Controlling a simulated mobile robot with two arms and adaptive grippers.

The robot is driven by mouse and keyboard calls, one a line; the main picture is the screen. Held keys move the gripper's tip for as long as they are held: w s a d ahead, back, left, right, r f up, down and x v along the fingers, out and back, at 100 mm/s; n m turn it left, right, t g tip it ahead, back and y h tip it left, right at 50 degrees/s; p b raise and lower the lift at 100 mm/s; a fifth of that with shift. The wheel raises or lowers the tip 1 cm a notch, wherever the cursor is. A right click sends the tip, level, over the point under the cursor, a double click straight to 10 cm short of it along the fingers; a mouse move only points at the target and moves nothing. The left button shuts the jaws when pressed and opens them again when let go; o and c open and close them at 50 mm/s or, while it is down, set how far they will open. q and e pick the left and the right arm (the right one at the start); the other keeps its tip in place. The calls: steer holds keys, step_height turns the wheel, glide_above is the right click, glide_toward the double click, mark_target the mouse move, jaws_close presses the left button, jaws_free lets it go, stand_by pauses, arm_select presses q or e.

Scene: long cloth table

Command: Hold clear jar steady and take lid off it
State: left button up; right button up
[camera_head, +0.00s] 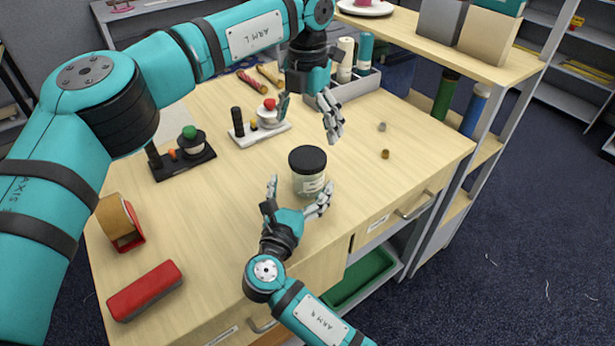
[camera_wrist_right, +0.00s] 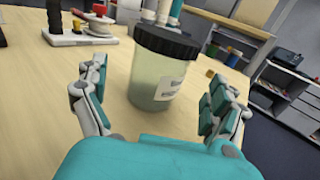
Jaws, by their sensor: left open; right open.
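The clear jar (camera_head: 309,180) stands upright on the light wooden table, with its black lid (camera_head: 307,159) on top and a white label on its side. In the right wrist view the jar (camera_wrist_right: 152,88) and lid (camera_wrist_right: 166,41) are just ahead, between and beyond the fingertips. My right gripper (camera_head: 299,194) is open on the near side of the jar, fingers spread around its front, with gaps visible in the wrist view. My left gripper (camera_head: 308,112) is open and empty, above and behind the jar, apart from the lid.
Black (camera_head: 181,157) and white (camera_head: 260,134) stands with knobs sit left of the jar. Two small pieces (camera_head: 385,154) lie right of the jar. A grey tray (camera_head: 355,86) with bottles and a shelf unit (camera_head: 470,60) stand behind.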

mark_target(307, 157)
steer(key=shift+x, duration=2.65)
jaws_close()
arm_select(q)
steer(key=m, duration=2.6)
steer(key=shift+m, duration=0.4)
steer(key=shift+f, duration=4.05)
